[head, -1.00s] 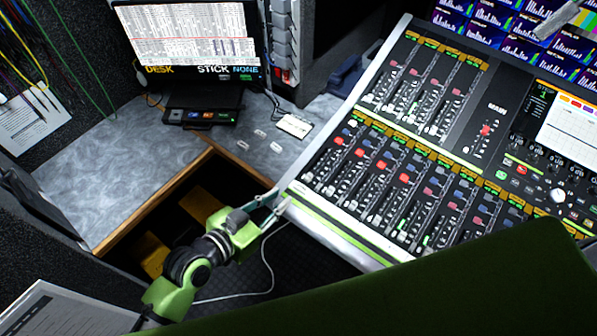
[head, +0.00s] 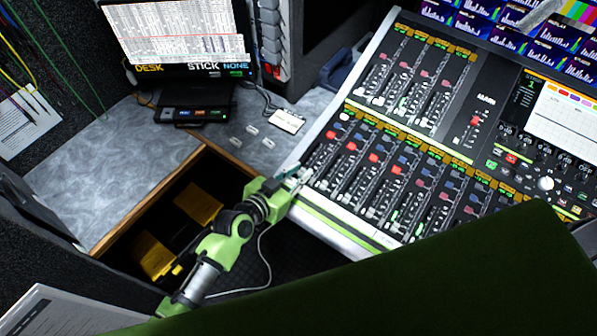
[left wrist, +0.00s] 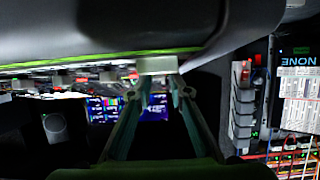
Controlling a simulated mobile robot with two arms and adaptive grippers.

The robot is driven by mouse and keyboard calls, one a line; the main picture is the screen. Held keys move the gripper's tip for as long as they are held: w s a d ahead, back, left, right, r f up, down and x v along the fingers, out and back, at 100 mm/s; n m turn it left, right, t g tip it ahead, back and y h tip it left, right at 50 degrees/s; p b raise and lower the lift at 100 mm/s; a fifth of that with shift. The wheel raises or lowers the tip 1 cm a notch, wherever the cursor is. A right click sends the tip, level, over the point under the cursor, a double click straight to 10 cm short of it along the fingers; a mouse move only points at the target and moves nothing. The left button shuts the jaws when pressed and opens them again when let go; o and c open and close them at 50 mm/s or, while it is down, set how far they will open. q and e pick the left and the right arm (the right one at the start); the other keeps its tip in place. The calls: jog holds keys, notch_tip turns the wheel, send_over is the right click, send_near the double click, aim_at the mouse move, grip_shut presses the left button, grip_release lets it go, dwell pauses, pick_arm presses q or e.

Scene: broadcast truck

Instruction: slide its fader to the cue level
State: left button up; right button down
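The mixing desk (head: 345,232) fills the right half of the head view, with an upper and a lower bank of faders and a main fader (head: 474,122). My left gripper (head: 298,176) is over the desk's left edge, at the near-left end of the lower bank. In the left wrist view its two fingers (left wrist: 160,92) stand a little apart at the tips. A pale fader cap (left wrist: 158,65) shows just at the tips; I cannot tell whether they touch it. Which fader it belongs to is hidden. My right gripper is not in view.
A monitor (head: 180,35) reading "DESK STICK NONE" stands at the back left. Small pale tags and a card (head: 288,122) lie on the grey counter (head: 130,150). An open bay with yellow boxes (head: 198,202) lies below. A dark green surface (head: 440,270) covers the lower right.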

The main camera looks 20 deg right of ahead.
aim_at(323, 146)
pick_arm(q)
jog(key=shift+c, duration=0.7)
grip_shut()
jog(key=w+d+b, duration=0.1)
jog(key=d, duration=0.1)
jog(key=w+d, duration=0.2)
jog(key=w+d+r+b, duration=0.1)
jog(key=shift+w+d+b, duration=0.25)
jog(key=shift+d+b, duration=0.05)
jog(key=shift+d, duration=0.1)
jog(key=shift+s+a, duration=0.1)
jog(key=shift+o, duration=0.7)
grip_release()
jog(key=v, duration=1.2)
